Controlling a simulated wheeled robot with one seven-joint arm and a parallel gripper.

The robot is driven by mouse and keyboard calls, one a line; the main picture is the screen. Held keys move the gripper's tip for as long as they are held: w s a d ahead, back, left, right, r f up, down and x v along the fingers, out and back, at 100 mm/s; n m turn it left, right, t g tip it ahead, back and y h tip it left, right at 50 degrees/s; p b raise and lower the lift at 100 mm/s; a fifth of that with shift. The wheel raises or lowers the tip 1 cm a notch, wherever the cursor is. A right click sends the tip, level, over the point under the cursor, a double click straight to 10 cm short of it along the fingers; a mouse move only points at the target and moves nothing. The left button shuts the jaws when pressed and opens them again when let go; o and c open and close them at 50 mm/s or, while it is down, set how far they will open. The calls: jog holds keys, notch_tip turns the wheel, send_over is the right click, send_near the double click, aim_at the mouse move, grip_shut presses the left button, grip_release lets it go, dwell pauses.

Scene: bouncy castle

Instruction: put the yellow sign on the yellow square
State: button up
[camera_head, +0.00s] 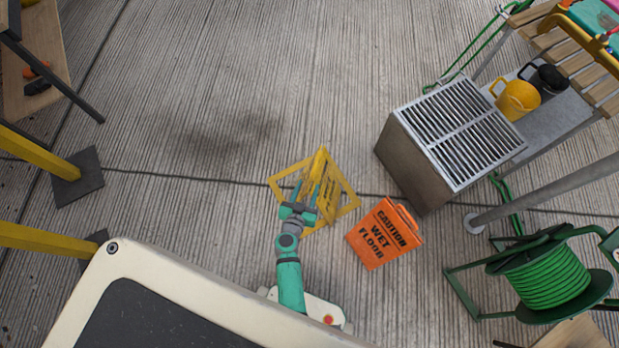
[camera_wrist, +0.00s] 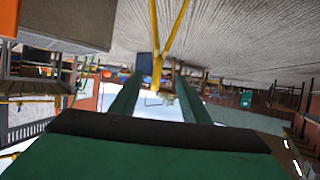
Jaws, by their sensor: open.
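The yellow sign (camera_head: 328,186) stands on the floor in the head view, its peak upward and dark lettering on its face. The yellow square (camera_head: 350,208) is an outline on the floor; the sign appears to stand within it, though its feet are partly hidden by my gripper. My gripper (camera_head: 307,188) is open and right beside the sign, its fingers overlapping the sign's left part. In the wrist view, yellow bars (camera_wrist: 157,66) show between my open fingers (camera_wrist: 157,88); I cannot tell whether they are gripped or touched.
An orange "Caution Wet Floor" sign (camera_head: 383,236) stands close to the right. A metal grated box (camera_head: 405,165) is beyond it, and a green cable reel (camera_head: 545,275) is at lower right. Yellow posts (camera_head: 40,155) stand at left. The floor above the sign is clear.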

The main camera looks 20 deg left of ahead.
jog(key=s+d+r+m+t, duration=0.1)
jog(key=s+d+r+t, duration=0.1)
jog(key=s+d+r, duration=1)
jog(key=s+r, duration=0.3)
jog(key=r, duration=0.3)
jog(key=s+d+r+h, duration=0.1)
jog(key=s+d+r, duration=0.1)
jog(key=s+r, duration=0.2)
jog(key=s+d+r, duration=0.2)
jog(key=s+r, duration=0.2)
jog(key=r, duration=0.7)
jog(key=shift+s+h, duration=0.25)
jog(key=shift+h, duration=0.05)
jog(key=shift+r, duration=0.1)
jog(key=shift+c, duration=0.3)
